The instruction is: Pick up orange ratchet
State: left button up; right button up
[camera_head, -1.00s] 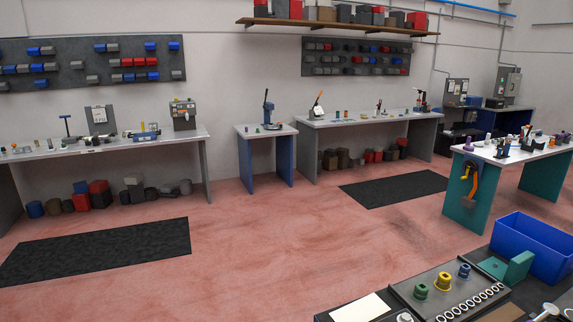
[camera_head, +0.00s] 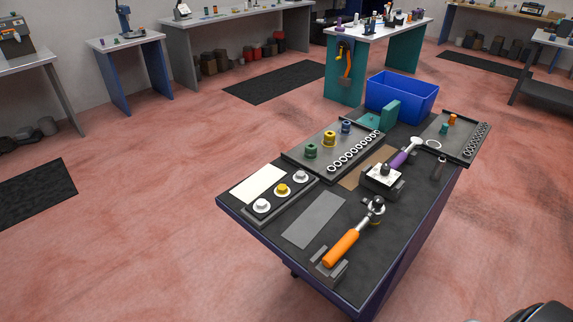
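The orange ratchet (camera_head: 342,248) lies near the front end of the dark bench (camera_head: 240,212). Its orange handle rests on a dark grey cradle (camera_head: 328,264) and its metal head (camera_head: 376,206) points to the back right. A second ratchet with a purple handle (camera_head: 399,159) lies farther back on the same bench. Neither gripper shows in the head view. A dark rounded shape at the lower right edge is too cut off to identify.
The bench also holds a tray with green, yellow and blue parts (camera_head: 329,139), a tray of round knobs (camera_head: 283,189), a right tray (camera_head: 468,141) and a blue bin (camera_head: 402,96). A white-topped table (camera_head: 367,34) stands behind.

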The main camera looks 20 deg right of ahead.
aim_at(331, 259)
jog(key=l+z, duration=0.1)
jog(key=z, duration=0.3)
jog(key=l+z, duration=0.1)
jog(key=z, duration=0.75)
jog(key=i+l, duration=0.05)
